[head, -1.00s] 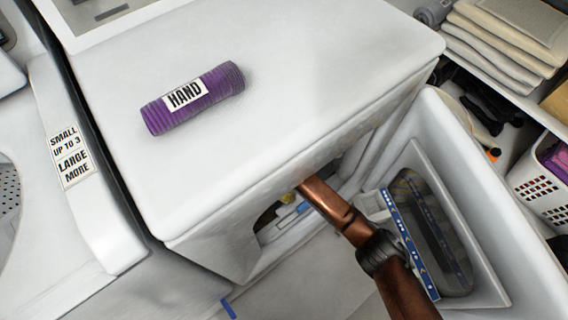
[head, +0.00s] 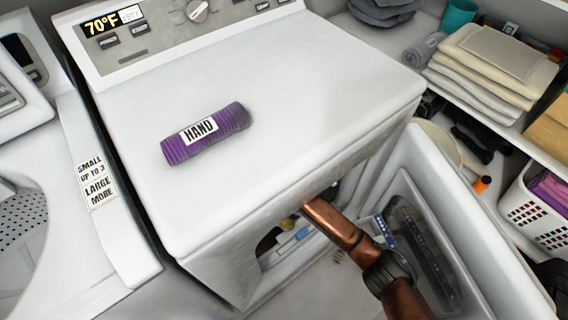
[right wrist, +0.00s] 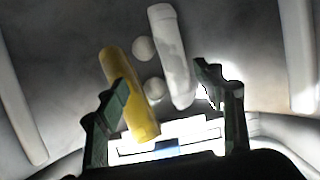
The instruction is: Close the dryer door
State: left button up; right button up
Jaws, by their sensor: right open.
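The dryer (head: 270,110) is a white machine with a control panel at the back. Its door (head: 475,215) stands wide open, swung out to the right from the front. My right arm reaches across the doorway, and its end is hidden below the dryer's top edge. In the right wrist view my right gripper (right wrist: 170,105) is open inside the drum, its two fingers apart. A yellow roll (right wrist: 130,90), a white roll (right wrist: 172,55) and two white balls (right wrist: 150,68) lie beyond and around the fingers. No contact can be told. My left gripper is not in view.
A purple rolled towel labelled HAND (head: 207,132) lies on the dryer top. A washer (head: 60,230) stands at the left. At the right, a shelf holds folded towels (head: 490,70), and a white basket (head: 540,212) stands beyond the door.

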aim_at(467, 267)
jog(key=k, duration=1)
